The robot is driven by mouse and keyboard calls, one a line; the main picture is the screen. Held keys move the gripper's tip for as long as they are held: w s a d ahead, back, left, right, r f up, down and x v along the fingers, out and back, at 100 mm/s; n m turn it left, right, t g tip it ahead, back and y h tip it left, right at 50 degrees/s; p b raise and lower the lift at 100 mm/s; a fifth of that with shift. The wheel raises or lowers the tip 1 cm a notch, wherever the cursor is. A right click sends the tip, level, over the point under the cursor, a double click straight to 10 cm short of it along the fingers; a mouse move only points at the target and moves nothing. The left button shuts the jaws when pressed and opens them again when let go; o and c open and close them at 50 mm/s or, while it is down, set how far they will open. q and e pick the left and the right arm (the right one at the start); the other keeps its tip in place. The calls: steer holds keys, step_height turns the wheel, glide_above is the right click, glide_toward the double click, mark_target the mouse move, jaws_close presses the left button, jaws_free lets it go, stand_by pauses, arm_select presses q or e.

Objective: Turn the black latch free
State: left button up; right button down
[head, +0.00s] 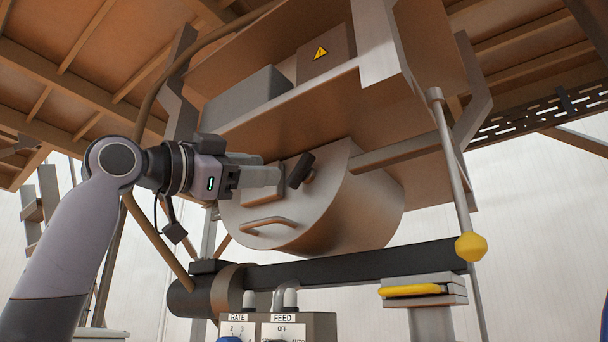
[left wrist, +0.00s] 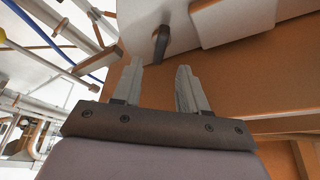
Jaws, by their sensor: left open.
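The black latch (head: 301,170) is a short dark lever, tilted, on the flat end face of the rounded metal drum (head: 350,195). It also shows in the left wrist view (left wrist: 161,42) as a dark handle on a pale surface, just beyond and between my fingertips. My left gripper (head: 278,176) comes in from the left, with its fingers close to the left of the latch in the head view. In the left wrist view its two fingers (left wrist: 158,72) are apart with nothing between them. I cannot tell whether a finger touches the latch. My right gripper is not in view.
A bent handle (head: 268,223) sits low on the drum face. A grey rod with a yellow knob (head: 470,247) hangs at right. A dark beam (head: 360,264) crosses below the drum, above a control box (head: 280,324) marked RATE and FEED. A brown housing (head: 326,55) stands above.

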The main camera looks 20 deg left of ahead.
mark_target(295, 170)
arm_select(q)
steer(key=p+x, duration=0.2)
steer(key=x, duration=0.3)
steer(key=shift+w+d+r, duration=0.15)
steer(key=shift+r, duration=0.05)
steer(key=shift+w+d+r+p, duration=0.1)
steer(key=shift+w+d+p, duration=0.25)
steer(key=shift+w+p, duration=0.15)
jaws_close()
